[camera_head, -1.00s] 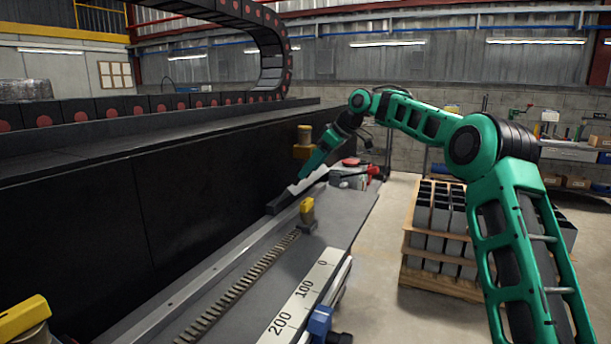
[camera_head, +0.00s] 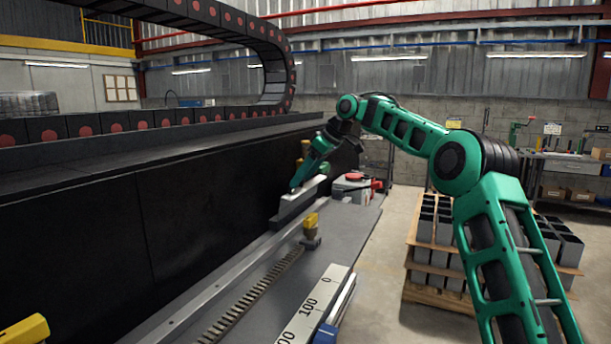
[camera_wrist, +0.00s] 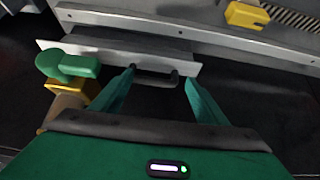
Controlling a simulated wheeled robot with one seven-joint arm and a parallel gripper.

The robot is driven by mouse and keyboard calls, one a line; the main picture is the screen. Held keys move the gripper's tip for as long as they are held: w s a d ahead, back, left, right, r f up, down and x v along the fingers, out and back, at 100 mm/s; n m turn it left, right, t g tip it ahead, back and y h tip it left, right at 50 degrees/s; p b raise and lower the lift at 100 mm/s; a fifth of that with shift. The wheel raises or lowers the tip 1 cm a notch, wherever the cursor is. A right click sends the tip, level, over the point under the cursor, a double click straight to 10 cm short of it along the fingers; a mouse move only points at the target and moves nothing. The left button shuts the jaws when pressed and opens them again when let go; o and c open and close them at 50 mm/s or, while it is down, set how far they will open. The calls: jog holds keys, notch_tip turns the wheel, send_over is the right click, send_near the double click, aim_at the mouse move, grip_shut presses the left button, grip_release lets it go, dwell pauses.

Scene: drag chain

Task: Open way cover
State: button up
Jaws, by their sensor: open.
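The way cover (camera_head: 296,204) is a pale, low block on the machine bed beside the dark wall. In the wrist view it shows as a light grey plate (camera_wrist: 100,45) with a dark bar handle (camera_wrist: 155,84) on its edge. My gripper (camera_head: 294,187) reaches over the cover from above. In the wrist view my gripper (camera_wrist: 160,80) is open, with one green finger on each side of the handle. The fingers look apart from the handle. Whether the fingertips touch the plate cannot be told.
A green knob on a yellow block (camera_wrist: 72,86) stands left of my fingers. A yellow stop (camera_head: 311,224) sits on the bed near the toothed strip (camera_head: 252,294) and numbered scale (camera_head: 312,308). A loaded pallet (camera_head: 440,294) stands on the floor to the right.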

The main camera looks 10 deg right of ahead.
jog(key=shift+w+d+f, duration=0.25)
jog(key=shift+w+f, duration=0.8)
jog(key=shift+f, duration=0.1)
send_near(298, 190)
jog(key=v, duration=0.6)
jog(key=shift+w+r, duration=0.1)
jog(key=shift+r, duration=0.15)
jog(key=shift+a, duration=0.1)
jog(key=s+d+f+m+g+h, duration=0.15)
jog(key=s+d+f+m, duration=0.35)
jog(key=s, duration=0.7)
jog(key=s+d+f+m+h, duration=0.35)
jog(key=s+d+f, duration=0.35)
jog(key=s, duration=0.6)
jog(key=s+d+f+m+g+h, duration=0.1)
jog(key=s+d+f+m, duration=0.5)
jog(key=s, duration=0.6)
jog(key=s+d+f+m, duration=0.1)
jog(key=s+f, duration=0.4)
jog(key=s, duration=0.5)
jog(key=s+d+f+m+g, duration=0.1)
jog(key=s+d+f+m, duration=0.1)
jog(key=s, duration=0.8)
notch_tip(298, 190, down, 3)
jog(key=shift+s+d+r, duration=0.1)
jog(key=shift+s+d, duration=0.3)
jog(key=shift+d, duration=0.15)
